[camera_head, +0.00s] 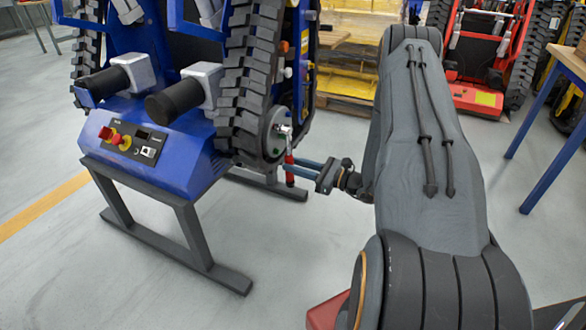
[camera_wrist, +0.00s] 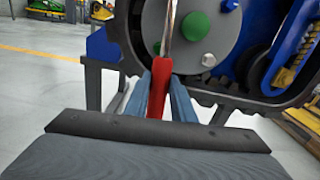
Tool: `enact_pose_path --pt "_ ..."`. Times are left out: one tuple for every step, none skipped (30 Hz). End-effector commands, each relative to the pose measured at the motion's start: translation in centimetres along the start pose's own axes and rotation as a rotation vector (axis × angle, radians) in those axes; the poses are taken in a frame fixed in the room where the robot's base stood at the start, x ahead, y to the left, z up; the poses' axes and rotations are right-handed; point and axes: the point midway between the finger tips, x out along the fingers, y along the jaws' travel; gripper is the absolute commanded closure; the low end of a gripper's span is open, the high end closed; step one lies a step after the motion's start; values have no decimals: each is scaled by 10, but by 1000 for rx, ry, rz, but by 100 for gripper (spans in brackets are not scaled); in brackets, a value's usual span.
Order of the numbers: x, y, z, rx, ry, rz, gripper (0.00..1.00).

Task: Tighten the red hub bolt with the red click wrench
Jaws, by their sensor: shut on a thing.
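My gripper (camera_head: 299,168) is shut on the red handle of the click wrench (camera_head: 289,172). In the wrist view the red handle (camera_wrist: 158,90) stands between my two blue-grey fingers (camera_wrist: 160,92), with its metal shaft (camera_wrist: 171,28) rising out of the top of the picture. The wrench is nearly upright in front of the grey hub (camera_head: 273,140) of the blue carrier's track. Its head end is at the hub face; I cannot tell whether it sits on a bolt. A green bolt (camera_wrist: 195,26) and a grey bolt (camera_wrist: 208,60) show on the hub. I cannot make out the red bolt.
The blue tracked carrier (camera_head: 180,155) rests on a dark grey stand (camera_head: 190,235) whose feet spread over the floor. A blue-legged table (camera_head: 545,165) is at the right. A red carrier (camera_head: 475,98) and yellow pallet goods (camera_head: 345,70) stand behind. Grey floor beside the stand is clear.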

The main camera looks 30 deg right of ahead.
Motion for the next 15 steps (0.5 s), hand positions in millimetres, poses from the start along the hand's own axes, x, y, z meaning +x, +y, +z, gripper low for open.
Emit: enact_pose_path --pt "0 -2 0 -11 -1 0 100" --pt "0 -3 0 -16 -1 0 100" --pt "0 -3 0 -21 -1 0 100" --pt "0 -4 0 -25 -1 0 100" --pt "0 -4 1 -30 -1 0 100" --pt "0 -6 1 -38 -1 0 100" --pt "0 -7 1 -45 -1 0 100" --pt "0 -8 1 -54 -1 0 100" --pt "0 -10 1 -68 -1 0 100" --pt "0 -11 1 -79 -1 0 100" --pt "0 -12 1 -88 -1 0 100" --pt "0 -14 1 -100 -1 1 100" --pt "0 -15 1 -107 -1 1 100" --pt "0 -16 1 -113 -1 1 100" --pt "0 -16 2 -119 -1 1 100"
